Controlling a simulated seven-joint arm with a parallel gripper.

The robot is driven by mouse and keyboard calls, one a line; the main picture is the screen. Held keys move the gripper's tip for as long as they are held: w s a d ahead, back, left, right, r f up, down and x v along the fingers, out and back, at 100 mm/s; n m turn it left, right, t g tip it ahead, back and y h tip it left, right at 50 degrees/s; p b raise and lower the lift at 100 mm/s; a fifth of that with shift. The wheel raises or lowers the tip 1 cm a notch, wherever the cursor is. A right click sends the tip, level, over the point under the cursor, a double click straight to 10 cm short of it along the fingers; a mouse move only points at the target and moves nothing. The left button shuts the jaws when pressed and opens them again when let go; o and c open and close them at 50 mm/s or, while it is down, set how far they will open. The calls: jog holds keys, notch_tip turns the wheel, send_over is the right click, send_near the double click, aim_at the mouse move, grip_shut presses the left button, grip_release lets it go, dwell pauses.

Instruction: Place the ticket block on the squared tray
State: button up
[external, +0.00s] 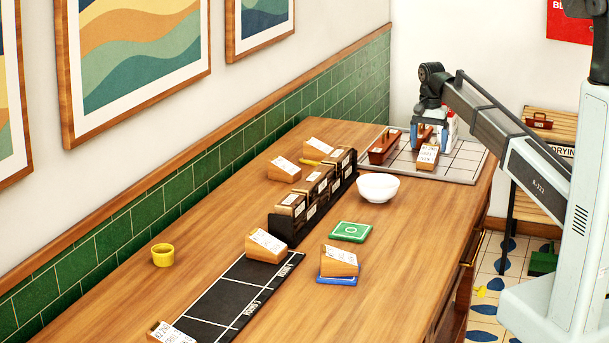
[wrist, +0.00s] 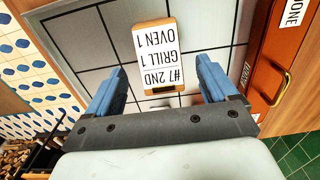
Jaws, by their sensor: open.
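The squared tray (external: 462,158) is a pale grey board with dark grid lines at the far right end of the counter; it also shows in the wrist view (wrist: 90,45). A wooden ticket block (external: 428,157) with a white label rests on it. In the wrist view this block (wrist: 157,58) reads "#7 2ND GRILL 1 OVEN 1" and sits just past and between my fingertips. My gripper (external: 430,136) points down over the tray, its blue fingers (wrist: 160,66) open on either side with visible gaps. Whether the fingers overlap the block in height, I cannot tell.
A red-brown handled box (external: 384,148) stands on the tray's left part. A white bowl (external: 377,188), black ticket rack (external: 290,222), green tile (external: 351,231) and black marked mat (external: 225,300) stand nearer. More ticket blocks lie around, one (external: 339,262) on a blue tile.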

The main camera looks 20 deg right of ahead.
aim_at(429, 152)
notch_tip(429, 152, up, 9)
jog(key=shift+r, duration=0.2)
dwell(0.3)
